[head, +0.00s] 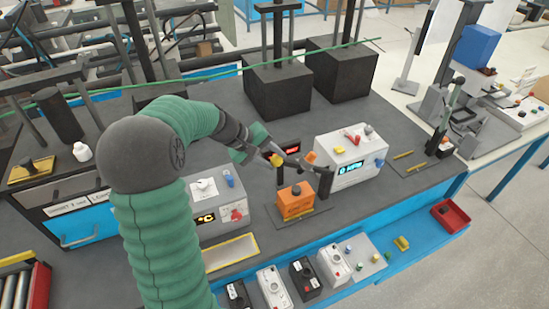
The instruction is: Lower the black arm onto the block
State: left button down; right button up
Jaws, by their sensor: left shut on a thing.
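An orange block (296,201) with a dark knob-like top sits on a dark plate on the bench, in the middle of the head view. A thin black arm (301,165) runs above and behind it toward a short black post (325,183) at the block's right. The black arm is raised, with a gap over the block. My left gripper (272,158) reaches in from the left and is shut at the free end of the black arm, by a yellow part. The fingertips are small and partly hidden. My right gripper is not in view.
A white box (350,158) with a blue display stands behind the post. Another display box (221,200) and a yellow-rimmed tray (230,252) are left of the block. Black and white switch units (273,287) line the front. Large black blocks (277,92) stand at the back.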

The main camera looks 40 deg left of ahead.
pick_arm(q)
jog(key=shift+a, duration=0.1)
jog(key=c, duration=1.2)
grip_release()
jog(key=shift+f, duration=0.1)
jog(key=shift+o, duration=1)
jog(key=shift+w+a, duration=0.1)
jog(key=shift+a, duration=0.05)
jog(key=b+v, duration=0.1)
jog(key=v, duration=1.5)
jog(key=shift+s+a, duration=0.2)
jog(key=shift+s, duration=0.05)
jog(key=shift+c, duration=0.2)
